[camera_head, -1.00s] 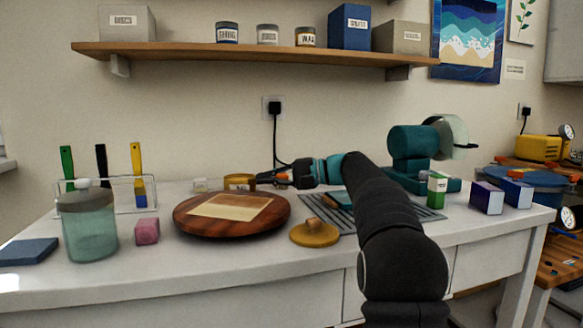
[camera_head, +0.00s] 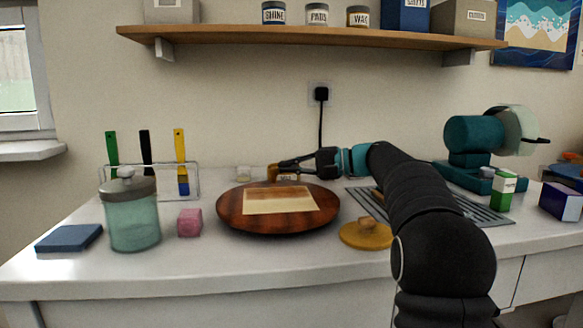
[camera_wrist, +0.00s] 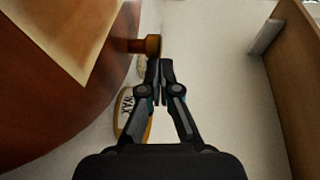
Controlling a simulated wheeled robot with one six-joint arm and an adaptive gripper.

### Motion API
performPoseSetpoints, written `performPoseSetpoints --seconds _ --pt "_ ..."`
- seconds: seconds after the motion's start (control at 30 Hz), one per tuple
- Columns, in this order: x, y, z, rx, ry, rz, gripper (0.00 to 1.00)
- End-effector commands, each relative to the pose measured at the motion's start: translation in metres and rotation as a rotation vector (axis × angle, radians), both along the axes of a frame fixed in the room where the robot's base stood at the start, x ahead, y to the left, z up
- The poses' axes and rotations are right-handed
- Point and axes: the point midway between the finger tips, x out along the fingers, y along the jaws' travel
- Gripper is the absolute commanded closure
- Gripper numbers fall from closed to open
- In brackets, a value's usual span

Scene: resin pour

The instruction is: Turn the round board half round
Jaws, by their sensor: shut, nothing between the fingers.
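The round board (camera_head: 232,216) is a dark reddish-brown wooden disc lying flat on the white bench. A pale, cream-and-brown rectangular sheet (camera_head: 280,203) lies on it. A brown knob (camera_head: 272,174) stands out at the board's back rim; it also shows in the wrist view (camera_wrist: 151,45). My gripper (camera_head: 280,168) is over the bench behind the board, its tips close by the knob. In the wrist view my gripper (camera_wrist: 160,64) is shut and empty, with the knob just ahead of the fingertips. I cannot tell whether they touch.
A wax tin (camera_wrist: 132,115) stands close by my gripper, behind the board. A yellow lidded disc (camera_head: 366,237) is right of the board. A pink cube (camera_head: 189,223), a glass jar (camera_head: 134,222) and a brush rack (camera_head: 195,178) stand left. A shelf (camera_head: 310,38) hangs above.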

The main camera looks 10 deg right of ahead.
Motion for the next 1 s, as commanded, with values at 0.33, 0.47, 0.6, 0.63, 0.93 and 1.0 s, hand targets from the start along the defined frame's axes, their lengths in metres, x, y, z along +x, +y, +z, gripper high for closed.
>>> performPoseSetpoints --seconds 0.33,0.47,0.6,0.63,0.93,1.0 --pt "0.000 0.001 0.000 0.000 0.000 0.000 1.00" --pt "0.000 0.001 0.000 0.000 0.000 0.000 1.00" --pt "0.000 -0.001 0.001 0.000 0.001 0.001 1.00" --pt "0.001 -0.003 0.002 0.000 0.001 0.001 1.00" --pt "0.007 -0.046 0.007 0.000 -0.001 0.008 1.00" --pt "0.009 -0.061 0.008 0.000 0.000 0.009 1.00"
